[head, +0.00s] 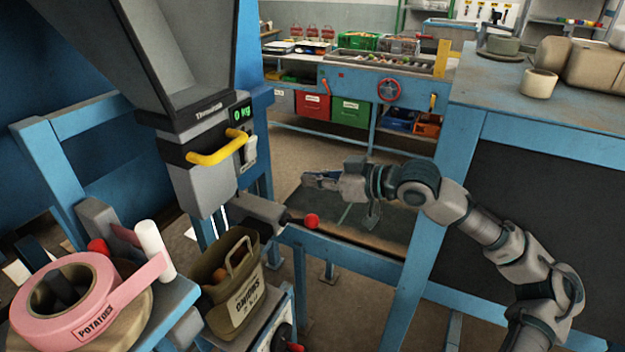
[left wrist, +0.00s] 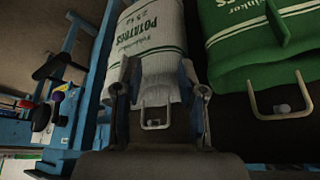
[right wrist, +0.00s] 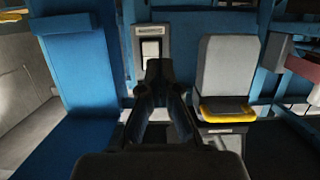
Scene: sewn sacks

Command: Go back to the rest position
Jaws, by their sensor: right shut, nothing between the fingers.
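My right gripper (head: 311,180) is in the middle of the head view, at the end of my arm that comes in from the lower right. It is shut and empty; its fingers meet in the right wrist view (right wrist: 157,75). It is above and right of the red-knobbed lever (head: 311,220), apart from it. My left gripper is not visible in the head view. In the left wrist view my left gripper (left wrist: 160,80) has its fingers apart, with a white potatoes sack (left wrist: 150,45) beyond them; contact cannot be told.
The grey hopper scale (head: 205,160) with a yellow handle stands left of my right gripper. An onions bag (head: 235,285) sits under it. A pink potatoes label roll (head: 65,300) lies front left. A blue-framed bench (head: 490,90) is at right. A green sack (left wrist: 250,45) is beside the white one.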

